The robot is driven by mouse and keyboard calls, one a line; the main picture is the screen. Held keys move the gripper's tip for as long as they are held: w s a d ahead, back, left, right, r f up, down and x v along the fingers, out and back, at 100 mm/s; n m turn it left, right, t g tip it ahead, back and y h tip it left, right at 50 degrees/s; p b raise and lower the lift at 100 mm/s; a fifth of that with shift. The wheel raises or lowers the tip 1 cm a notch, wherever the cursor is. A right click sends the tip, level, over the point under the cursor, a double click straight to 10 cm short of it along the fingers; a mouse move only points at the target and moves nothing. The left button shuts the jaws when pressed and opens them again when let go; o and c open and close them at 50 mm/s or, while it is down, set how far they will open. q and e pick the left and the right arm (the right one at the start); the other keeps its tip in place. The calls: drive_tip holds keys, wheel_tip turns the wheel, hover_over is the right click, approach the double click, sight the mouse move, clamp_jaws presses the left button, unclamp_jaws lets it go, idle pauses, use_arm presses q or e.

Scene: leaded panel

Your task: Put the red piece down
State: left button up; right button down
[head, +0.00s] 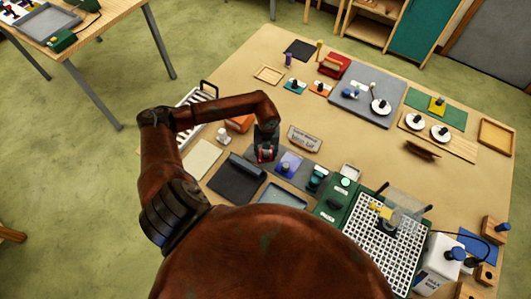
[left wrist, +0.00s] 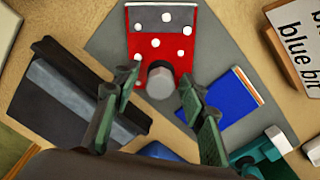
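The red piece (left wrist: 160,52), with white dots and a grey knob (left wrist: 160,82) on it, lies on a grey mat (left wrist: 222,45) in the left wrist view. A dotted grey band (left wrist: 160,17) crosses its far end. My left gripper (left wrist: 159,88) is open, with one finger on each side of the knob and a gap on both sides. In the head view the red piece (head: 266,153) shows small beneath my left gripper (head: 266,146), partly hidden by it. A blue piece (left wrist: 232,98) lies just right of the red piece. My right gripper is not in view.
A dark folded holder (left wrist: 65,95) stands close left of my fingers. A teal-topped tool (left wrist: 265,148) is at lower right. A lettered sign (head: 304,139) stands behind the blue piece. A green machine with a white grid (head: 385,235) is at the front right.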

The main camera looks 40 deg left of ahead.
use_arm(q)
wheel_tip(320, 180, up, 12)
drive_tip(key=b, duration=0.2)
drive_tip(key=shift+d, duration=0.1)
idle(1.6)
